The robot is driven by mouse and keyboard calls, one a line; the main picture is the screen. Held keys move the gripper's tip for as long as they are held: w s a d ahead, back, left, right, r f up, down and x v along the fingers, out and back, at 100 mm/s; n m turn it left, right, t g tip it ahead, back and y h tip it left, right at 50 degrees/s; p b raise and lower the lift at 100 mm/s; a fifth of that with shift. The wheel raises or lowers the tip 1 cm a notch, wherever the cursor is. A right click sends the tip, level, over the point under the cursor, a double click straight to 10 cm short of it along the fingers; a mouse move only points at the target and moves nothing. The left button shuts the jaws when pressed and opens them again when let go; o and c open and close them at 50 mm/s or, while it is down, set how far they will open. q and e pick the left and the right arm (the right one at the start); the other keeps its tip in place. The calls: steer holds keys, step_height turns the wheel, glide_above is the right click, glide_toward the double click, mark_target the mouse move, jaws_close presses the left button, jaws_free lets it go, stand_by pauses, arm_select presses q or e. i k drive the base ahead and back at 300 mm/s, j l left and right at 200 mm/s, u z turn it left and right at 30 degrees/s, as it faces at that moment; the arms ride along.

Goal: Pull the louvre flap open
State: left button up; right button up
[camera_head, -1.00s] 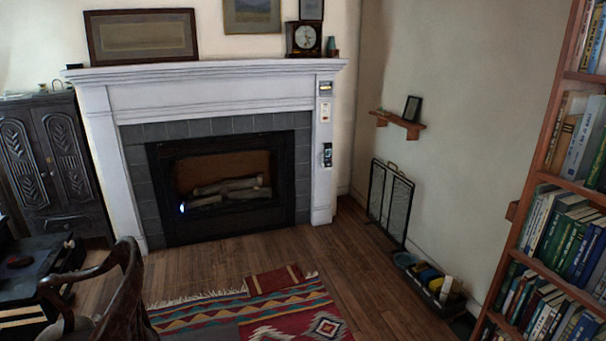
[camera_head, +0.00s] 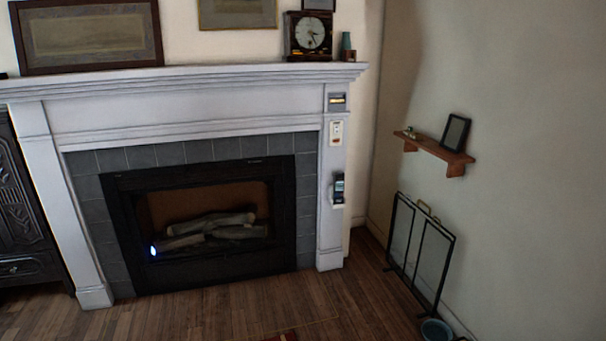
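A gas fireplace with a black metal frame (camera_head: 280,215) sits ahead of me, inside a grey tile surround and a white mantel. Logs (camera_head: 212,229) lie behind its opening, and a small blue-white glow (camera_head: 153,250) shows at the lower left. A dark lower panel (camera_head: 215,270) runs under the opening. I cannot make out louvre slats on it or tell whether a flap there is open or shut. Neither of my grippers is in view.
Small devices (camera_head: 338,188) are on the mantel's right leg. A carved dark cabinet (camera_head: 18,215) stands at left.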

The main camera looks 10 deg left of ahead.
mark_target(188, 271)
steer(key=i+j+u, duration=0.1)
steer(key=i+u, duration=0.25)
steer(key=i, duration=0.25)
steer(key=i+u, duration=0.35)
steer(key=i, duration=0.25)
steer(key=i+l+u, duration=0.3)
steer(key=i, duration=0.25)
steer(key=i+j, duration=0.15)
steer(key=i, duration=0.45)
steer(key=i+j, duration=0.1)
steer(key=i, duration=0.5)
steer(key=i+j, duration=0.15)
steer(key=i, duration=0.45)
steer(key=j+u, duration=0.05)
